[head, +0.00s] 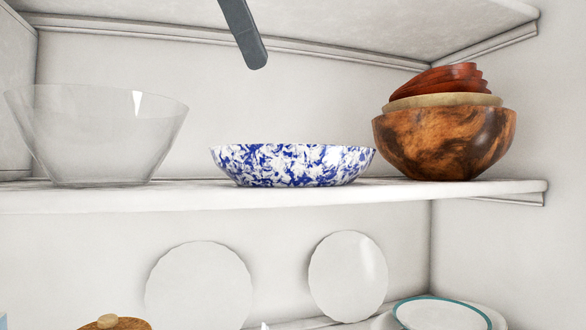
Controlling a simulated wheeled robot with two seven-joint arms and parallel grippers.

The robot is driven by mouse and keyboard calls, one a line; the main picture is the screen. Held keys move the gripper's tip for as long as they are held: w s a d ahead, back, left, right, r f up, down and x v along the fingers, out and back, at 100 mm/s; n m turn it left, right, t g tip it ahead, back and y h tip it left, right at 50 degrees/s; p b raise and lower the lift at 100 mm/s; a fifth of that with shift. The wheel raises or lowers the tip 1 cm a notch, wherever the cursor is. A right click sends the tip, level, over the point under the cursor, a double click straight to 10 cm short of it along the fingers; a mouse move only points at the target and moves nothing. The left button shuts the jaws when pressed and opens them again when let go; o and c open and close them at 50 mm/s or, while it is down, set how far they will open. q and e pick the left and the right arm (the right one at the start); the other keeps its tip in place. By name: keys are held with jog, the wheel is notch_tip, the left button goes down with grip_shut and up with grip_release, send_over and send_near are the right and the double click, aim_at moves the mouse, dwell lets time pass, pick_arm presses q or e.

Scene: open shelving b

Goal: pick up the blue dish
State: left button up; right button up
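The blue dish (292,166) is a shallow, wide bowl speckled blue and white. It stands upright on the middle shelf, near the front edge, in the centre of the head view. Of my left gripper (255,56), one grey finger shows, coming down from the top edge. Its tip is above the dish and a little left of its middle, with a clear gap between them in the picture. The other finger is not visible, so its opening cannot be judged. My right gripper is out of view.
A clear glass bowl (97,135) stands left of the dish. A brown wooden bowl (445,140) with smaller bowls stacked in it stands close on the right. The shelf (290,196) has an upper board above. White plates (198,285) lean on the lower level.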

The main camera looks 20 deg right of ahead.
pick_arm(q)
jog(key=b, duration=0.2)
send_near(294, 145)
jog(key=x, duration=0.6)
jog(key=shift+w+d+f, duration=0.15)
jog(key=shift+f, duration=0.05)
jog(key=shift+d+f, duration=0.1)
jog(key=shift+f, duration=0.05)
jog(key=shift+f+p, duration=0.1)
jog(key=shift+p, duration=0.25)
